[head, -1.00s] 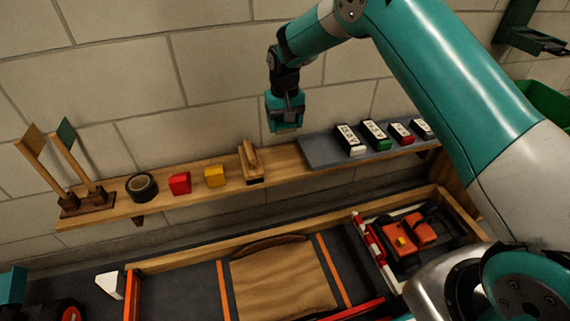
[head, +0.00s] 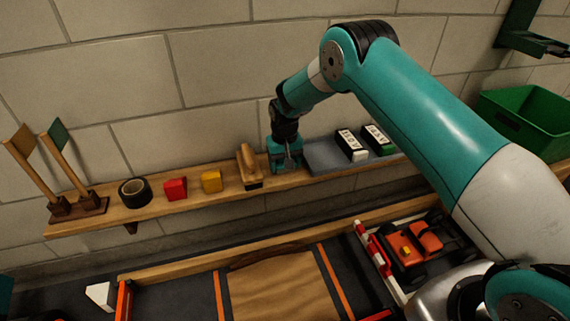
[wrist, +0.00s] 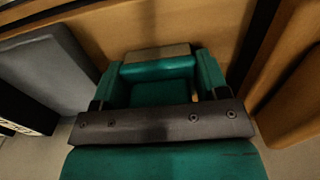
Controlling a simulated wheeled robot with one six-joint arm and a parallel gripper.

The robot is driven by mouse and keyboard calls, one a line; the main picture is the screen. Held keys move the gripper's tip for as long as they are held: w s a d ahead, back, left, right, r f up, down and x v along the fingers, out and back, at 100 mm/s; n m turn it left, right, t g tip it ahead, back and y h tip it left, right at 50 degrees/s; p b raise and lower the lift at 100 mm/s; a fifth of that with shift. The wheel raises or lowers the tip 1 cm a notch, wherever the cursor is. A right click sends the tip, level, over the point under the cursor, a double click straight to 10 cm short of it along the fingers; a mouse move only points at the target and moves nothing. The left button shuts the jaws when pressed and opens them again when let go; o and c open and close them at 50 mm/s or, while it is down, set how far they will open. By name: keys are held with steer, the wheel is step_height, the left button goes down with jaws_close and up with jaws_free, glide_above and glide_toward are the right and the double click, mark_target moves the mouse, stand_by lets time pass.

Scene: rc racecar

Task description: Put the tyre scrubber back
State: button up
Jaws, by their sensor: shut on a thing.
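My gripper (head: 286,165) is low at the wall shelf (head: 225,188), in the gap between a wooden-handled brush (head: 249,167) and a dark grey mat (head: 325,157). In the wrist view its teal fingers (wrist: 160,82) are shut on a small block with a grey-brown edge (wrist: 155,52), taken to be the tyre scrubber. Most of the block is hidden by the fingers. The shelf wood lies close beyond it. I cannot tell whether the block touches the shelf. The brush stands close to the left of my gripper, with its handle up.
Left along the shelf are a yellow block (head: 211,181), a red block (head: 175,189), a black tape roll (head: 135,191) and two flags on a stand (head: 80,208). An orange car (head: 414,243) sits below, and a green bin (head: 522,122) at right.

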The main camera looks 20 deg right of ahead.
steer(key=shift+f, duration=0.1)
steer(key=shift+f, duration=0.1)
steer(key=o, duration=0.9)
step_height(320, 180, up, 13)
steer(key=p, duration=0.4)
steer(key=shift+f, duration=0.2)
steer(key=s+a+r+n+y, duration=0.2)
steer(key=s+a+r+n, duration=0.15)
steer(key=s+r, duration=1.25)
steer(key=s+r+n, duration=0.1)
steer(key=s+r, duration=0.1)
steer(key=s, duration=0.5)
steer(key=s+r+n+y, duration=0.1)
steer(key=s+r, duration=0.1)
steer(key=s, duration=0.6)
steer(key=s+a+r+n+y, duration=0.1)
steer(key=s+r, duration=0.1)
steer(key=s, duration=0.6)
steer(key=shift+n, duration=0.25)
